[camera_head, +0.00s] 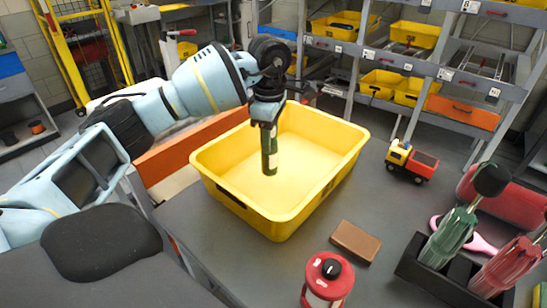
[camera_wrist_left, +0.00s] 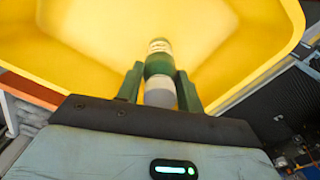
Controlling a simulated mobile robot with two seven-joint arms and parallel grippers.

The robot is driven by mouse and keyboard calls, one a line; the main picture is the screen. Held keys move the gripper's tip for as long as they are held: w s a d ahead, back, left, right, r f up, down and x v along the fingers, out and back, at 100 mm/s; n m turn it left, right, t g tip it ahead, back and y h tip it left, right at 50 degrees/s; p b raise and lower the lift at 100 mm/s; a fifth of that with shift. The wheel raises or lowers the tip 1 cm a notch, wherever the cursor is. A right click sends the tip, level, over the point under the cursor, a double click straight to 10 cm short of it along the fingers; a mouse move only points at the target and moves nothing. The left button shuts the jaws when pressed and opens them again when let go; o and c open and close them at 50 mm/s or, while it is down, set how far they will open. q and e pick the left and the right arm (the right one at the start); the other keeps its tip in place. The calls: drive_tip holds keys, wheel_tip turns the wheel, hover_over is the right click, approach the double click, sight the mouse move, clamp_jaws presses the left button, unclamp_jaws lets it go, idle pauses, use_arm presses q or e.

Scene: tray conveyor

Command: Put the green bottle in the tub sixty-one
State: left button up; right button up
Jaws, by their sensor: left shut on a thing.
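The green bottle (camera_head: 269,160) hangs upright from my left gripper (camera_head: 266,121), inside the outline of the yellow tub (camera_head: 210,180) in the head view. The left gripper is shut on the bottle. In the left wrist view the bottle (camera_wrist_left: 160,68) sits between the two fingers of the left gripper (camera_wrist_left: 160,92), with the tub (camera_wrist_left: 90,40) below and beyond it. I cannot tell whether the bottle's lower end touches the tub floor. The tub looks empty apart from the bottle. No number on the tub is readable. My right gripper is not in view.
A brown block (camera_head: 355,241) and a red-lidded jar (camera_head: 327,279) stand in front of the tub. A toy truck (camera_head: 411,162) is to its right. A dark holder (camera_head: 430,275) with green and red tools is at the right. Shelves with yellow bins (camera_head: 413,35) stand behind.

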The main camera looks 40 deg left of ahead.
use_arm(q)
drive_tip(key=shift+f, duration=2.65)
drive_tip(key=shift+f, duration=0.1)
drive_tip(key=o, duration=1)
drive_tip(key=shift+o, duration=0.2)
wheel_tip(320, 180, up, 12)
drive_tip(key=shift+r, duration=0.1)
